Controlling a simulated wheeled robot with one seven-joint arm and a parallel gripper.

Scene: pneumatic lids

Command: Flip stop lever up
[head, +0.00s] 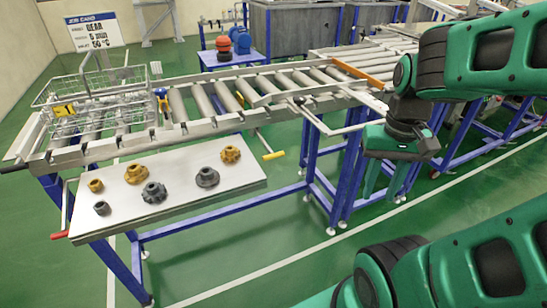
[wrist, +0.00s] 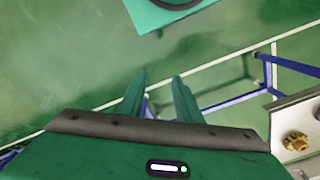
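Two crank-like levers show in the head view, and I cannot tell which is the stop lever. One has a red handle (head: 60,235) hanging at the left end of the parts shelf. The other has a yellow handle (head: 273,155) hanging at its right, below the conveyor. A pale bent bar (head: 322,124) also juts from the conveyor's front rail. My gripper (head: 381,196) points down over open floor, to the right of these and apart from them. In the wrist view my gripper (wrist: 160,76) has its two fingers spread with nothing between them.
The roller conveyor (head: 190,128) carries a wire basket (head: 95,100) at left and a blue clamp-like part (head: 162,97). Several gears and fittings lie on the grey shelf (head: 185,182). Blue legs (head: 310,160) stand near my gripper. Green floor (head: 270,240) in front is clear.

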